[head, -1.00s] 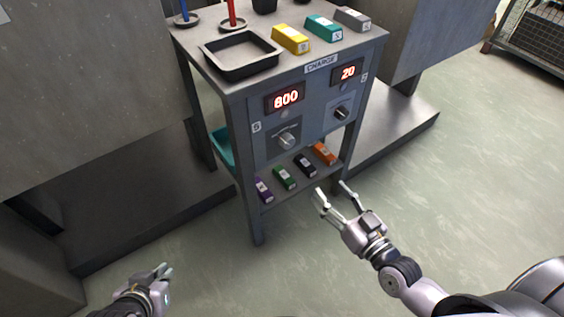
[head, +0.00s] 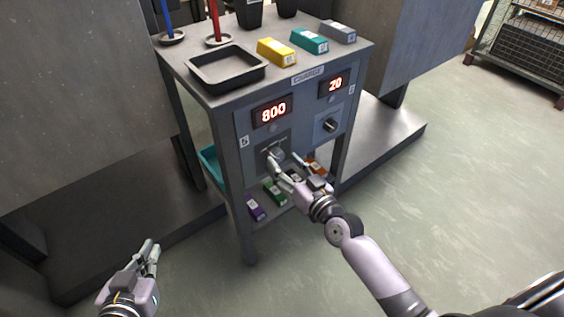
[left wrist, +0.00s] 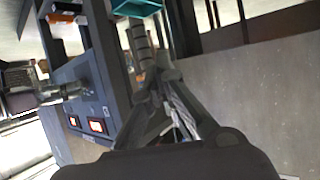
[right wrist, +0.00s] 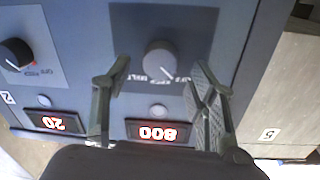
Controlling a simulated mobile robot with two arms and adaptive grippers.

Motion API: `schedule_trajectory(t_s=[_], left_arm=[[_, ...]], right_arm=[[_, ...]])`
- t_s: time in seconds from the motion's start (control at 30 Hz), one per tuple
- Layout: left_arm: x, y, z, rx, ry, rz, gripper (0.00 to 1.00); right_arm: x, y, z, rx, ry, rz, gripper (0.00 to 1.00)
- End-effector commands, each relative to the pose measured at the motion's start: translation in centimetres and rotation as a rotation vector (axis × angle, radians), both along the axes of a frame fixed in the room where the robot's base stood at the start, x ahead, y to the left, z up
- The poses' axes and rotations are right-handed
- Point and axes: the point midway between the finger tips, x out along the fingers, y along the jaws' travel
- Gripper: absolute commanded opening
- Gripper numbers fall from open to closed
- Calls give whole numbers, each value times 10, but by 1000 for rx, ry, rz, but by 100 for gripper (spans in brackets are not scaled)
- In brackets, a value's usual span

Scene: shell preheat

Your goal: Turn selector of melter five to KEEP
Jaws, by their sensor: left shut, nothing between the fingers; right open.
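The selector of melter five is a round grey knob (right wrist: 160,58) on the left front panel, below the red display reading 800. In the right wrist view, upside down, its white pointer line slants to the lower right, toward a partly hidden label. My right gripper (right wrist: 160,80) is open, its fingers on either side of the knob in that view; contact cannot be told. In the head view the right gripper (head: 287,160) is in front of the knob (head: 277,153). My left gripper (head: 151,250) is shut and empty, low at the left, away from the cabinet.
A second black knob (head: 330,125) sits to the right, under a display reading 20 (head: 335,84). A black tray (head: 227,82) and coloured blocks, including a yellow one (head: 277,52), lie on top. More blocks lie on the lower shelf, including a purple one (head: 255,207).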

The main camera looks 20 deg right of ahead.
Motion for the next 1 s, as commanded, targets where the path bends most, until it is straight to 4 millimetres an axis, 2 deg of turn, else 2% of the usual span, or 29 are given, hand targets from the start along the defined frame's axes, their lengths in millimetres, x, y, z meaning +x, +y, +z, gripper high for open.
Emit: schedule_trajectory(t_s=[0.1,0.2,0.5,1.0], left_arm=[[5,-2,7,-11,-47,-3,0],[7,-3,11,-16,-65,-4,0],[8,-4,13,-17,-74,-5,0],[8,-4,12,-17,-73,-5,0]], right_arm=[[13,4,-1,1,0,0,53],[17,5,0,0,0,0,53],[19,5,0,0,1,0,53],[18,5,0,-1,1,0,20]])
